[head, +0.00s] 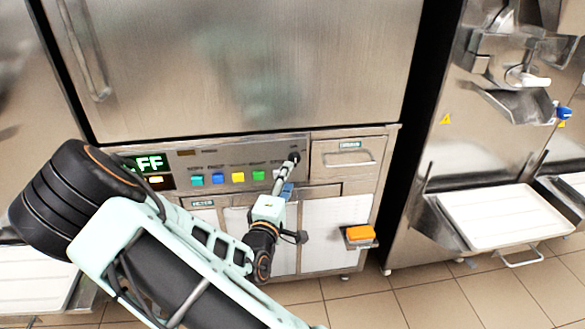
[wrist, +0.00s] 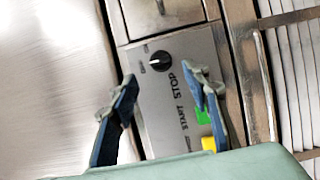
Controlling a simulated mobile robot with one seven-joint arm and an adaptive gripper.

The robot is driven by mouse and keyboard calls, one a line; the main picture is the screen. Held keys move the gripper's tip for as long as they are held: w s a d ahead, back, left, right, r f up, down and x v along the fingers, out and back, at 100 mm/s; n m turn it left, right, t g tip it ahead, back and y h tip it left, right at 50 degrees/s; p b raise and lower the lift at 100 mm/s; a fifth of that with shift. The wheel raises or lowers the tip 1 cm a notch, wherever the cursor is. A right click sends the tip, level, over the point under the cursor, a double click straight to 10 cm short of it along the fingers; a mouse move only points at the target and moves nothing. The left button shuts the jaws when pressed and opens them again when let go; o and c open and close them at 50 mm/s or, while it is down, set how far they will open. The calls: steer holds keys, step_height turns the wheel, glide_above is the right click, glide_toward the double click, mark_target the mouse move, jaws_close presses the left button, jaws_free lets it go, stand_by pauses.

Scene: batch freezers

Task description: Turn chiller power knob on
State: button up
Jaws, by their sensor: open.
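The chiller (head: 240,65) is a steel cabinet with a control panel across its front. Its black round power knob (wrist: 160,61) shows in the wrist view on the grey panel, just beyond the fingertips. In the head view the knob (head: 294,157) is at the panel's right end, partly covered by my gripper. My gripper (head: 290,172) points at the panel there. In the wrist view its two fingers (wrist: 162,82) are spread and empty, one on each side of the panel strip below the knob. A green display (head: 149,162) reads "FF", its left part hidden by my arm.
Teal, blue, yellow (head: 238,178) and green (head: 258,176) buttons line the panel left of the knob. Another machine with a white tray (head: 500,215) stands at right.

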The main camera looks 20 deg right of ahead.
mark_target(295, 163)
steer(key=x, duration=0.6)
steer(key=shift+w+d+b, duration=0.2)
steer(key=shift+w+b, duration=0.05)
steer(key=shift+b, duration=0.15)
steer(key=c, duration=1.1)
